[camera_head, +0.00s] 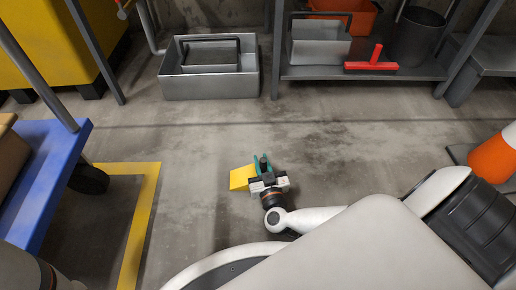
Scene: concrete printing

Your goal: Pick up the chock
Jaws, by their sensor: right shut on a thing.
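The yellow chock (241,178) is a small wedge-like block at the middle of the camera_head view, low over or on the concrete floor; I cannot tell whether it touches the floor. My right gripper (260,162) reaches it from the lower right and is shut on it. The gripper's teal fingers and body hide the chock's right part. My left gripper is not in view.
A grey metal bin (210,84) stands on the floor at the back. A shelf (400,72) beside it bears a red tool (371,65) and a dark bucket (416,38). A blue cart (38,180) is at the left, an orange cone (493,158) at the right. Floor around the chock is clear.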

